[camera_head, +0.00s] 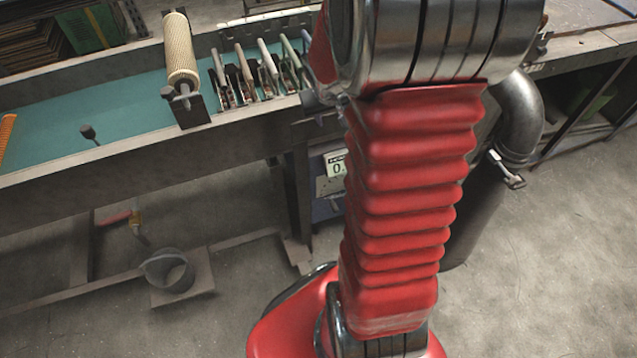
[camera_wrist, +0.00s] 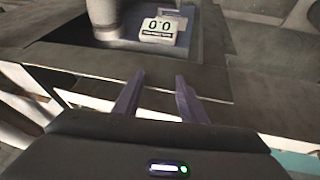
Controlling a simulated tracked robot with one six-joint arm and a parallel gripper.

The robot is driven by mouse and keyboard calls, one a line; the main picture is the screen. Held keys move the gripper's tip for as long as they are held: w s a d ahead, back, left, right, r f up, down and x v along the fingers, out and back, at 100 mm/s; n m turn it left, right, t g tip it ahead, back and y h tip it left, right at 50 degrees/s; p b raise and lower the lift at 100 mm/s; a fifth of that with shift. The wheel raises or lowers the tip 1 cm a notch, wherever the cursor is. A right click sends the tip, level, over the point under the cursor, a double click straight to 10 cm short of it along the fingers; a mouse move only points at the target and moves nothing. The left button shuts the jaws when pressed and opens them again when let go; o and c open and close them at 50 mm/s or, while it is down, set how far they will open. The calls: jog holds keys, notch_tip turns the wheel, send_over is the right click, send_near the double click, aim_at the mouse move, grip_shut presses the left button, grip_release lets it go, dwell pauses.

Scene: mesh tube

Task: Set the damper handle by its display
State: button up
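The display (camera_head: 336,165) is a small white panel on a blue-grey box below the bench, partly hidden by my red arm. A grey duct pipe (camera_head: 518,105) bends down at the right of my arm. A small pale metal lever (camera_head: 507,170) sits on the pipe; I cannot tell whether it is the damper handle. My gripper (camera_wrist: 158,90) shows in the wrist view with its two purple fingers apart and nothing between them. It points toward the display, short of it.
A bucket (camera_head: 168,270) stands on a plate below. Another bench (camera_head: 585,45) is at the right. Bare floor lies at lower right.

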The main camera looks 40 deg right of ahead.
jog(key=s+d+f+m+t, duration=0.15)
jog(key=d+f, duration=0.45)
jog(key=f, duration=0.6)
jog(key=s+d+f+y, duration=0.15)
jog(key=d+f, duration=0.45)
jog(key=f, duration=0.6)
jog(key=s+d+f+m+t+h, duration=0.15)
jog(key=d+f, duration=0.45)
jog(key=f, duration=0.6)
jog(key=s+a+f+m+t+y, duration=0.1)
jog(key=s+a+f+t+y, duration=0.2)
jog(key=f, duration=0.7)
jog(key=s+a+f+m+t, duration=0.1)
jog(key=a+f+t, duration=0.1)
jog(key=a, duration=0.3)
jog(key=s+a+f+m+t+y, duration=0.1)
jog(key=s+a+m+t, duration=0.1)
jog(key=a+t, duration=0.2)
jog(key=shift+s+a+f, duration=0.2)
jog(key=shift+a+f, duration=0.15)
jog(key=shift+a, duration=0.65)
